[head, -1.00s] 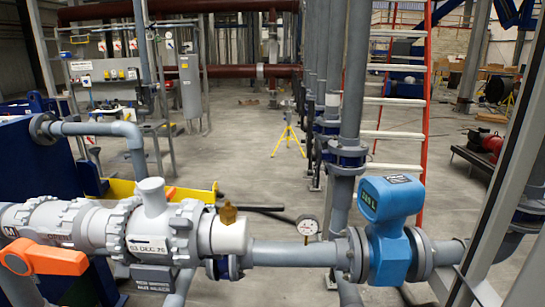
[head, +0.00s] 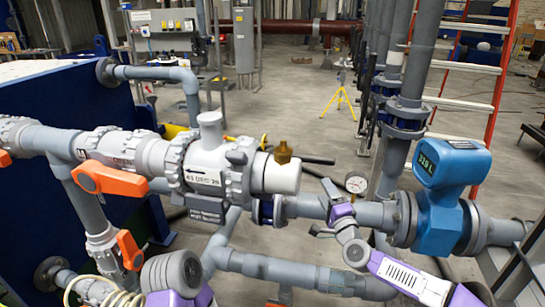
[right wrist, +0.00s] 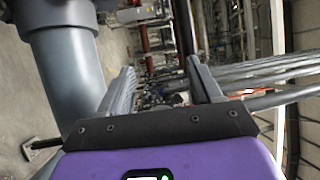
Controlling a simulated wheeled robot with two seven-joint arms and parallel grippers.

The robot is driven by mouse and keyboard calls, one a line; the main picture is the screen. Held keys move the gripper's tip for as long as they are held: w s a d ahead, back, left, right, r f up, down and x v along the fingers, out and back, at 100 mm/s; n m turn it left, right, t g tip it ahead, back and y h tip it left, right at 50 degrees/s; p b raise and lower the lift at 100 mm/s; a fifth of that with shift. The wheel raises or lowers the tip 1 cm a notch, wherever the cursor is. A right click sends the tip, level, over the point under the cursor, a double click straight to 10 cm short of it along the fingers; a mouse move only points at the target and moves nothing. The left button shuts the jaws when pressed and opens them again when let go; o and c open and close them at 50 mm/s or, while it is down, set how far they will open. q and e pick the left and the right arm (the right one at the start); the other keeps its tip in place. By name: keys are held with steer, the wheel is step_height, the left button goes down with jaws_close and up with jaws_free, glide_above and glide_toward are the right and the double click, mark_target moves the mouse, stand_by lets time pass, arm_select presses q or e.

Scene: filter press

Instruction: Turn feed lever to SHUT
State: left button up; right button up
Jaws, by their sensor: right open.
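An orange lever handle (head: 112,180) sits on the grey and white pipe run at the left in the head view. A second orange handle (head: 130,250) stands on the vertical branch below it. Part of a third orange handle (head: 4,159) shows at the left edge. I cannot tell which is the feed lever, and no SHUT mark is readable. My right gripper (head: 321,208) is open and empty in front of the pipe, between the brass-topped white fitting and the blue meter, well right of the handles. The right wrist view shows its two fingers (right wrist: 160,85) apart. My left gripper is not visible.
The white valve body (head: 210,160) with a brass fitting (head: 283,153) lies between my right gripper and the orange handles. A pressure gauge (head: 356,183) and blue meter (head: 447,195) stand close on its right. A lower grey pipe (head: 290,272) runs beneath.

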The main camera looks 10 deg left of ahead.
mark_target(326, 163)
steer(key=shift+m+t, duration=0.6)
steer(key=w+r+p, duration=0.1)
steer(key=w+r, duration=0.1)
steer(key=w+a+r+p, duration=0.1)
steer(key=w+r+p, duration=0.1)
steer(key=w, duration=0.1)
steer(key=w+r+p, duration=0.1)
steer(key=w+r, duration=0.1)
steer(key=shift+w+a+r+p, duration=0.1)
steer(key=shift+w+a+p, duration=0.15)
steer(key=shift+w+p, duration=0.1)
steer(key=shift+w+a, duration=0.25)
steer(key=shift+w, duration=0.3)
